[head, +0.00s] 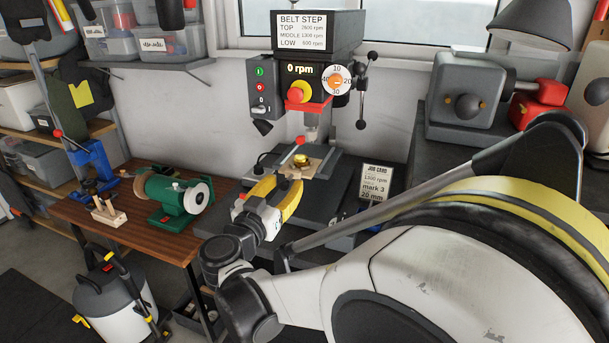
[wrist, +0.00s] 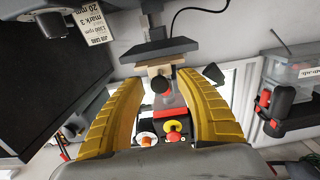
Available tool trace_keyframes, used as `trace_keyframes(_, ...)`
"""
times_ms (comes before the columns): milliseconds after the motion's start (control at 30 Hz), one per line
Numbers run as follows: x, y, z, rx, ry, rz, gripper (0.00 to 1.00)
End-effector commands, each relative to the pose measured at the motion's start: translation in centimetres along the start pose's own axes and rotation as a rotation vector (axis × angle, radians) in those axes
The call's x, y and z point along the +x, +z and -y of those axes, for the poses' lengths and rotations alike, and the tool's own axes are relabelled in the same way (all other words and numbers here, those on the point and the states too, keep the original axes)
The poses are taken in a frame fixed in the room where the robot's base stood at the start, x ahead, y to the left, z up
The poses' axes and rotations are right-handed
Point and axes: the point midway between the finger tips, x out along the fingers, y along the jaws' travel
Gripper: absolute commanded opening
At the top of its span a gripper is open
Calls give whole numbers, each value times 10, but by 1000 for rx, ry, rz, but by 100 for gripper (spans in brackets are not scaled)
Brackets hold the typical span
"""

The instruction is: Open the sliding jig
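The jig (head: 312,172) is a light wooden piece on the drill press table, under the chuck, with a round brass-coloured part (head: 299,160) on top. A rod with a red tip (head: 300,140) rises beside it. My gripper (head: 285,182) has two yellow fingers, spread apart at the front of the jig. In the wrist view, my gripper (wrist: 161,80) is open, and a wooden block (wrist: 157,60) with a dark round end lies between and beyond the fingertips. I cannot tell whether the fingers touch it. The fingers hide the jig's near part in the head view.
The drill press head (head: 305,85) stands above, reading 0 rpm, with a feed handle (head: 362,95) at right. A job card (head: 375,182) stands right of the table. A green bench grinder (head: 178,190) is on the left bench. A grey machine (head: 465,105) stands at back right.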

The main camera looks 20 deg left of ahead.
Motion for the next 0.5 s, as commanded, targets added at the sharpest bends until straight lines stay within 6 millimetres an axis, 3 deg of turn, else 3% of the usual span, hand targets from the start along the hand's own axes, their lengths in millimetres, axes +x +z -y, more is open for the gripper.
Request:
trace_keyframes(267, -8, 0, 1, 0, -2, 0, 42)
trace_keyframes(500, -56, 0, 1, 0, -4, 0, 42)
